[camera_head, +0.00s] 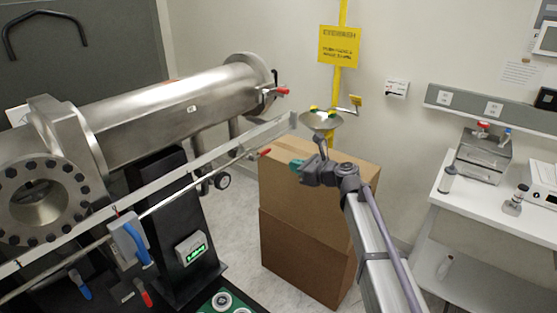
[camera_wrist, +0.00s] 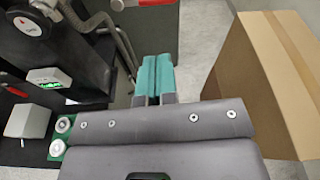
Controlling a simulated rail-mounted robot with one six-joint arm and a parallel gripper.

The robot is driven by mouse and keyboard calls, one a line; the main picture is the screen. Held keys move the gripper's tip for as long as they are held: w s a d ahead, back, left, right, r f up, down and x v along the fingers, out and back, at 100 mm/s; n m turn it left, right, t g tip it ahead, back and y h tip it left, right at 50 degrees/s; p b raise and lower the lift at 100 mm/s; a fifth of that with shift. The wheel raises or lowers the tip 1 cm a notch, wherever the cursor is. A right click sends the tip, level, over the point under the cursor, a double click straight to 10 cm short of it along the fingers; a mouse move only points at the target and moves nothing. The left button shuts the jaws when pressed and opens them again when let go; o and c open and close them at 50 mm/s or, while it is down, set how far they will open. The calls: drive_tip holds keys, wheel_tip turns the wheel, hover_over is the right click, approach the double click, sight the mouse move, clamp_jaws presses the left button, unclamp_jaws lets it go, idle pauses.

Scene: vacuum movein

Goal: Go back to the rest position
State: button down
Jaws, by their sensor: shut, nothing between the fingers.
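My gripper (camera_head: 297,165) is in front of the cardboard boxes in the head view, with its teal fingertips pointing left toward the steel vacuum chamber (camera_head: 160,112). In the wrist view its two teal fingers (camera_wrist: 152,78) lie side by side, closed together with nothing between them. My gripper is apart from the chamber and its rail (camera_head: 200,160). My arm reaches in from the bottom right of the head view.
Stacked cardboard boxes (camera_head: 305,245) stand close behind my gripper; one shows right in the wrist view (camera_wrist: 270,80). A black stand with a green display (camera_head: 190,247) is at left. A white bench (camera_head: 500,205) with instruments is at right. A yellow post (camera_head: 341,90) stands behind.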

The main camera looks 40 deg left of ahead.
drive_tip(key=d, duration=0.3)
drive_tip(key=shift+w+d+r, duration=0.1)
drive_tip(key=shift+d+r, duration=0.2)
drive_tip(key=shift+r, duration=0.05)
drive_tip(key=s+d+f+n+g+h, duration=0.1)
drive_tip(key=s+d+f+n+h, duration=0.2)
drive_tip(key=d+f+n, duration=0.3)
drive_tip(key=s+d+f+n+h, duration=0.3)
drive_tip(key=s+d+n+h, duration=0.1)
drive_tip(key=d+n, duration=0.4)
drive_tip(key=s+d+f+n+h+b, duration=0.1)
drive_tip(key=s+d+f+h, duration=0.1)
drive_tip(key=d, duration=1.3)
drive_tip(key=s+d+f+n+h+b, duration=0.1)
drive_tip(key=d+f+h, duration=0.3)
drive_tip(key=d, duration=1.1)
drive_tip(key=s+d+f+t+h+b, duration=0.1)
drive_tip(key=s+d+f+h+b, duration=0.1)
drive_tip(key=d, duration=1.4)
wheel_tip(320, 180, down, 2)
drive_tip(key=shift+s+f+n+h+b, duration=0.1)
drive_tip(key=shift+s+n+h+b, duration=0.35)
drive_tip(key=shift+s, duration=0.6)
